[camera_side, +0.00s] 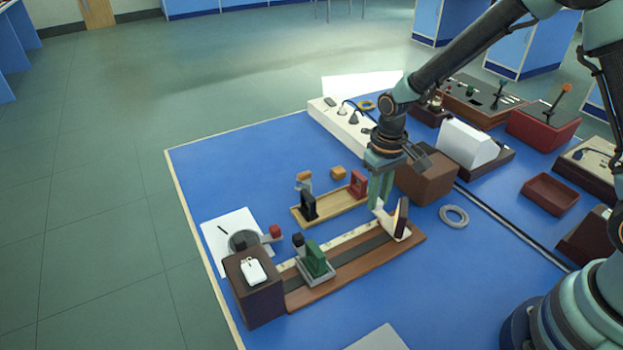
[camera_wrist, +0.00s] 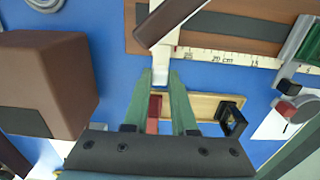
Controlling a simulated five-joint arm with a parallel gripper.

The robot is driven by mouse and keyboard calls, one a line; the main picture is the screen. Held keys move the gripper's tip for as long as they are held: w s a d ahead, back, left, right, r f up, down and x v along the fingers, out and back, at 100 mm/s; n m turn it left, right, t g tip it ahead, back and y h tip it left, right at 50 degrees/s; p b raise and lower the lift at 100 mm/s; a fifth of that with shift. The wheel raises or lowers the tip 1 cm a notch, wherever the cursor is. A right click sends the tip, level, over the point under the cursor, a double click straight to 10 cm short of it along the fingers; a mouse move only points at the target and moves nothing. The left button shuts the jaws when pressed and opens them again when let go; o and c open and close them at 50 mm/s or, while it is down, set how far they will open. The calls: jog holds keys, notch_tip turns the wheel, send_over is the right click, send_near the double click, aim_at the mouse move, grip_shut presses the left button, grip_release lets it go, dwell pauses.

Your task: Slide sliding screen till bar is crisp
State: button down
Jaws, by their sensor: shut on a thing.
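The sliding screen (camera_side: 401,219), a dark upright plate on a white carriage, stands near the right end of the brown bench rail (camera_side: 350,262). A pale, warm streak shows on its face; I cannot tell how sharp it is. My gripper (camera_side: 379,205) points down behind the screen. In the wrist view, its green fingers (camera_wrist: 160,78) are shut on the carriage's white tab (camera_wrist: 160,74), and the screen's brown top (camera_wrist: 166,18) lies just beyond. A green lens holder (camera_side: 315,259) stands on the rail, between the screen and the dark lamp box (camera_side: 254,292) at the left end.
A wooden tray (camera_side: 333,207) with a black and a red holder lies behind the rail. A brown block (camera_side: 427,178) stands close to my gripper's right. A grey ring (camera_side: 454,216) lies right of the screen. The rail between lens holder and screen is clear.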

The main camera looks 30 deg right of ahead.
dwell(0.7)
jog(key=a, duration=0.5)
jog(key=shift+a, duration=0.3)
jog(key=c, duration=0.7)
grip_release()
notch_tip(320, 180, up, 12)
jog(key=shift+r, duration=0.1)
